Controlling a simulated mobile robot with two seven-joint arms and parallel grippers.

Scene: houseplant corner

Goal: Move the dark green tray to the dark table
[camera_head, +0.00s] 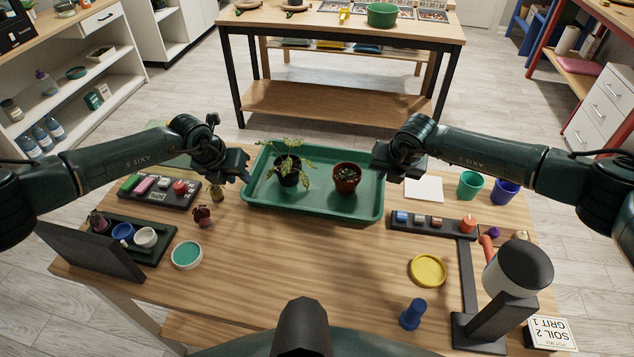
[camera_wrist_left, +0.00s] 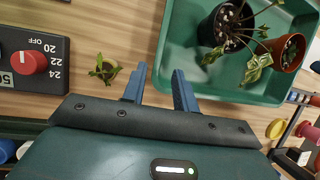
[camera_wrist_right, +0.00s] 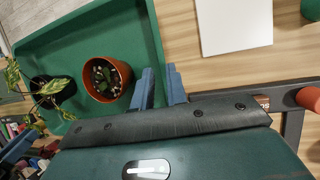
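The dark green tray (camera_head: 316,207) lies on the wooden table in front of me. It carries a leafy plant in a black pot (camera_head: 289,177) and a small plant in a terracotta pot (camera_head: 346,178). My left gripper (camera_head: 246,172) is open at the tray's left edge, its fingers apart near the tray wall (camera_wrist_left: 205,92). My right gripper (camera_head: 379,160) is at the right edge, its fingers close together on the tray wall (camera_wrist_right: 138,40).
A white sheet (camera_head: 424,189) and green cup (camera_head: 470,184) stand right of the tray. A small potted plant (camera_head: 217,191) and control box (camera_head: 160,191) are close to my left gripper. A yellow saucer (camera_head: 428,270) lies in front. Floor separates the tables.

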